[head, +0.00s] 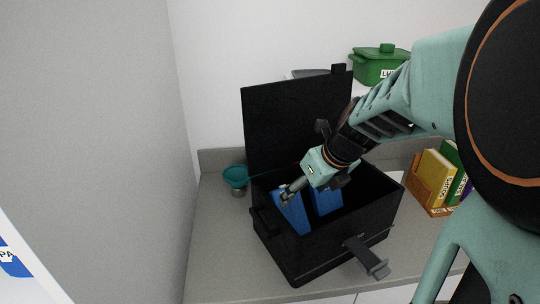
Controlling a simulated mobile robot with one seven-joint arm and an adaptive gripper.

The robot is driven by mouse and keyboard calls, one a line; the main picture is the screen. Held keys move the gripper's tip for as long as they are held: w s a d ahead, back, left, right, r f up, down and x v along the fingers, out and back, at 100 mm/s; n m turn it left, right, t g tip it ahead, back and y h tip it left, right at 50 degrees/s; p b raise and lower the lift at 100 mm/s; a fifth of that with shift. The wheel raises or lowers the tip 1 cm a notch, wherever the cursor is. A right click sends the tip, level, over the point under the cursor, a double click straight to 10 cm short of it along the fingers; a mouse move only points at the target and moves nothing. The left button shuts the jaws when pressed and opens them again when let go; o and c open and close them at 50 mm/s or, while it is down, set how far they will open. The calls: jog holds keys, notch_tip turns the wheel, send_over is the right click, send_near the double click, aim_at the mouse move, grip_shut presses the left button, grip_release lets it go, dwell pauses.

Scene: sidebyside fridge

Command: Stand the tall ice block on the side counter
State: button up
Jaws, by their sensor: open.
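A black cooler box (318,250) stands on the grey counter with its lid (293,120) raised at the back. Inside are two blue blocks: a left one (291,213) near the left wall and another (327,203) nearer the middle. Which is the tall ice block I cannot tell for sure. My gripper (290,192) is open and points down over the top of the left blue block. Whether the fingers straddle the block or touch it cannot be told. The wrist hides part of the box's inside.
The grey counter (222,262) has bare room left of the box. A teal funnel-like cup (236,178) stands behind that room. A book holder (432,195) stands at the right. A green lidded pot (378,68) sits higher at the back. A latch (367,258) sticks out in front.

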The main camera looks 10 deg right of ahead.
aim_at(292, 208)
jog(key=shift+g+h, duration=0.4)
jog(key=shift+g, duration=0.2)
jog(key=x, duration=0.2)
jog(key=b+x, duration=0.1)
jog(key=x, duration=0.2)
jog(key=w+b+x, duration=0.1)
jog(key=x, duration=0.2)
jog(key=shift+w+a+r, duration=0.1)
jog(key=shift+w+a, duration=0.1)
jog(key=shift+a, duration=0.1)
jog(key=b+x, duration=0.1)
jog(key=x, duration=0.4)
jog(key=shift+s+d+f, duration=0.1)
jog(key=shift+d+f, duration=0.05)
jog(key=shift+f, duration=0.05)
jog(key=shift+r, duration=0.15)
jog(key=c, duration=1.4)
